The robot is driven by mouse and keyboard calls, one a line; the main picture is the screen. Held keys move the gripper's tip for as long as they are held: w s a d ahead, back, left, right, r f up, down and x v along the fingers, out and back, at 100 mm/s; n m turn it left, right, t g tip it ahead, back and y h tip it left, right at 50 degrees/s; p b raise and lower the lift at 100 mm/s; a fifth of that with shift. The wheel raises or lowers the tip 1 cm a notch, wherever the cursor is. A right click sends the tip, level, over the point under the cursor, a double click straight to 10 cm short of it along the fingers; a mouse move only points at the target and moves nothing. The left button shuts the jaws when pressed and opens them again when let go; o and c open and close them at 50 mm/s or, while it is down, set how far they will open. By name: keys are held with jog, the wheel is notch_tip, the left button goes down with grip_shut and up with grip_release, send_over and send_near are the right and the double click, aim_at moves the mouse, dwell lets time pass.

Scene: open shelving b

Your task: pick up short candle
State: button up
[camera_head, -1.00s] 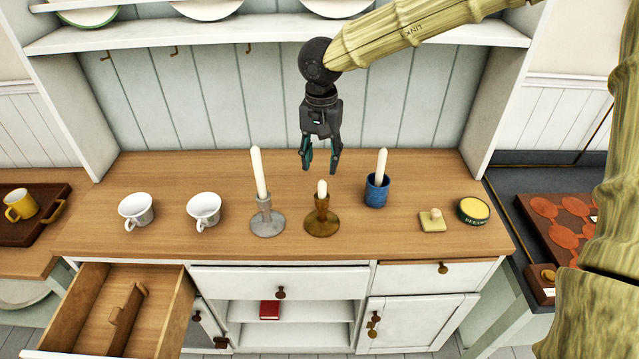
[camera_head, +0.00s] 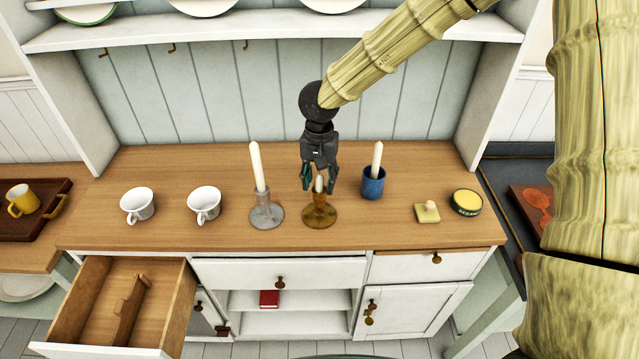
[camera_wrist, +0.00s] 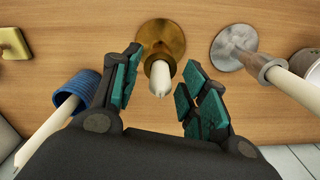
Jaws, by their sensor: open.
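The short candle (camera_head: 319,184) is white and stands upright in a brass holder (camera_head: 319,215) on the wooden counter. In the wrist view the candle (camera_wrist: 160,78) points toward the camera, with the brass holder's round base (camera_wrist: 163,36) behind it. My gripper (camera_head: 319,188) is open and has come down over the candle. In the wrist view its teal-padded fingers (camera_wrist: 160,88) lie on either side of the candle with a gap at each side. I cannot tell exactly how deep the candle sits between the fingertips.
A tall candle in a grey holder (camera_head: 267,215) stands close on the left. A blue cup (camera_head: 373,187) holding another tall candle stands close on the right. Two white cups (camera_head: 204,204) are further left. A small block (camera_head: 427,213) and a yellow tin (camera_head: 466,203) are right. A drawer (camera_head: 121,300) hangs open.

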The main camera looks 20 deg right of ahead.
jog(key=shift+f, duration=0.15)
grip_shut()
dwell(0.4)
